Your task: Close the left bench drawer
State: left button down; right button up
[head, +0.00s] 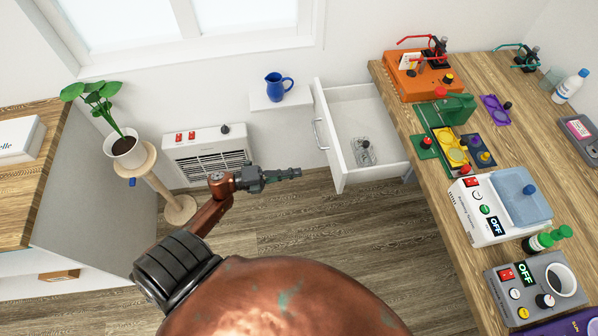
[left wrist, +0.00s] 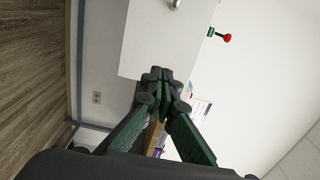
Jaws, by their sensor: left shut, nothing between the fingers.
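The left bench drawer (head: 370,110) is white and stands pulled out to the left from under the wooden bench (head: 432,178). Its front panel (head: 328,150) carries a bar handle (head: 319,134). A small clear object with a dark knob (head: 363,150) lies inside. My left gripper (head: 299,172) is shut and empty, to the left of the drawer front near its lower corner, with a gap showing in the head view. In the left wrist view, the fingertips (left wrist: 156,74) overlap the edge of the white drawer panel (left wrist: 160,42); I cannot tell whether they touch. My right gripper is not in view.
A white heater (head: 207,155) and a small shelf with a blue jug (head: 276,86) are at the back wall. A potted plant (head: 124,147) stands on a wooden stand at the left. Several devices, including an orange box (head: 405,82), crowd the bench. The floor (head: 350,225) before the drawer is clear.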

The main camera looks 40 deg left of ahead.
aim_at(335, 167)
pick_arm(q)
jog(key=x, duration=1.1)
jog(key=shift+w+d+b, duration=0.1)
jog(key=shift+w+b, duration=0.15)
jog(key=shift+b, duration=0.05)
